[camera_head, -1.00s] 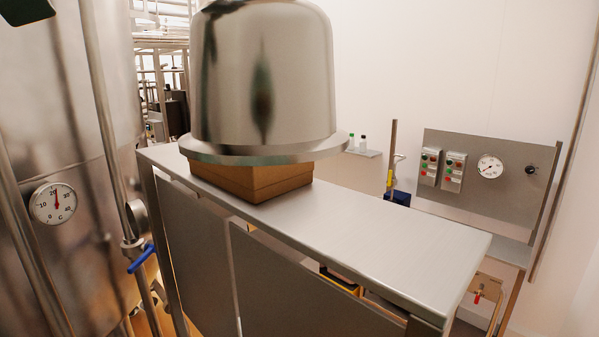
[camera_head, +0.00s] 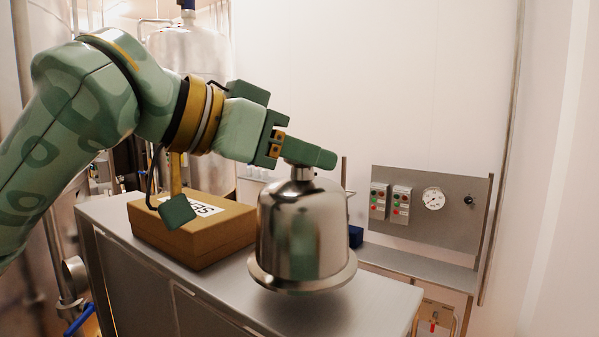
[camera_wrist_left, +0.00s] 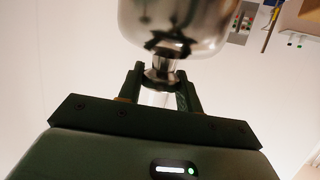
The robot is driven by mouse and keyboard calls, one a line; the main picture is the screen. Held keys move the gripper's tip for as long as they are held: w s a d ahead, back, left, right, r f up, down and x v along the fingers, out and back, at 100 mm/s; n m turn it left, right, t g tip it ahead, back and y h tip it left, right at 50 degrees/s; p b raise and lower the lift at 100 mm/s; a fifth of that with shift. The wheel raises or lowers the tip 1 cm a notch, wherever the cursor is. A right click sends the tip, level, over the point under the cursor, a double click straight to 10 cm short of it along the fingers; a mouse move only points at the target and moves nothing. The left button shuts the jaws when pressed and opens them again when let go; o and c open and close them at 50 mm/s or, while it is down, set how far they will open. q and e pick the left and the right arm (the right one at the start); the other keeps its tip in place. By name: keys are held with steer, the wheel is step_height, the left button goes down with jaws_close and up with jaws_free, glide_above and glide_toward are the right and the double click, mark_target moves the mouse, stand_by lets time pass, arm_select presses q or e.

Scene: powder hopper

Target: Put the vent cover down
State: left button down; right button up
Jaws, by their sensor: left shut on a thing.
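The vent cover (camera_head: 303,228) is a shiny steel dome with a wide rim at its bottom and a small knob on top. My left gripper (camera_head: 310,154) comes in from the left and is shut on the knob. The cover hangs nearly upright over the front right part of the steel bench top (camera_head: 385,300). A soft shadow lies under its rim; it looks slightly above the surface, but I cannot tell the gap exactly. In the left wrist view the two fingers (camera_wrist_left: 160,78) hold the knob, with the dome (camera_wrist_left: 175,25) beyond. My right gripper is not in view.
A brown cardboard box (camera_head: 195,245) with a white label stands on the bench just left of the cover. The bench top is clear to the right of the cover. A control panel (camera_head: 432,213) with a gauge is on the right behind.

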mark_target(287, 176)
arm_select(q)
step_height(287, 176, down, 3)
steer(key=shift+w+d+f+p, duration=0.1)
steer(key=shift+w+p, duration=0.05)
steer(key=shift+p, duration=0.35)
steer(key=shift+f, duration=0.1)
steer(key=c, duration=0.9)
jaws_free()
steer(key=shift+c, duration=0.2)
steer(key=shift+s+a+r, duration=0.2)
steer(key=shift+a+r, duration=0.05)
steer(key=shift+a, duration=0.1)
steer(key=b+v, duration=0.2)
steer(key=v, duration=0.9)
